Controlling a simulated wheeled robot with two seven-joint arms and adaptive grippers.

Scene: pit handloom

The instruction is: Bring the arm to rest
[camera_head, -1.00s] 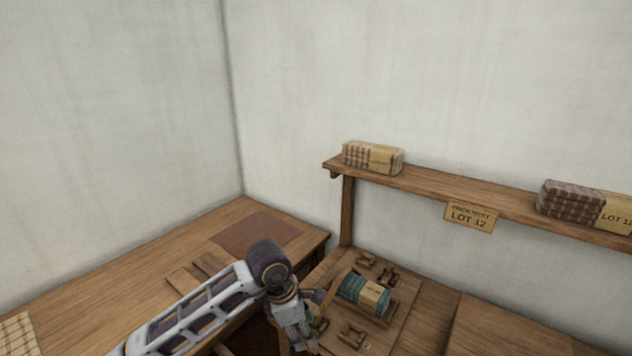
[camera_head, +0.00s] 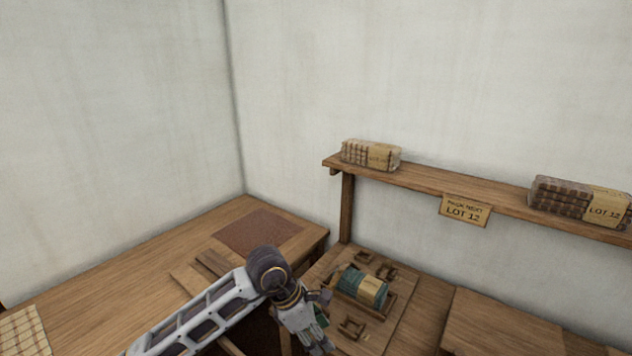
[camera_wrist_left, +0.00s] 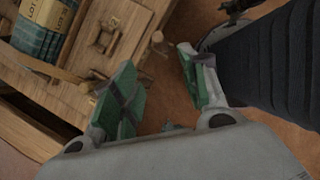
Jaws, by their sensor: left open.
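My left arm comes in from the lower left in the head view. Its gripper (camera_head: 322,318) hangs pointing down beside the front-left edge of the wooden bench (camera_head: 400,338). In the left wrist view the gripper (camera_wrist_left: 160,95) is open, its green-padded fingers apart with nothing between them. A green bundle with a tan label (camera_head: 361,287) lies in a wooden cradle on the bench, apart from the gripper. The bundle also shows at the upper left of the left wrist view (camera_wrist_left: 40,36). My right gripper is in neither view.
A wooden table (camera_head: 130,262) with a brown mat (camera_head: 258,231) stands on the left. A shelf (camera_head: 440,183) on the back wall holds wrapped bundles (camera_head: 371,155) and a hanging LOT 12 sign (camera_head: 464,211). Small wooden holders surround the cradle. Brown floor shows below the gripper.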

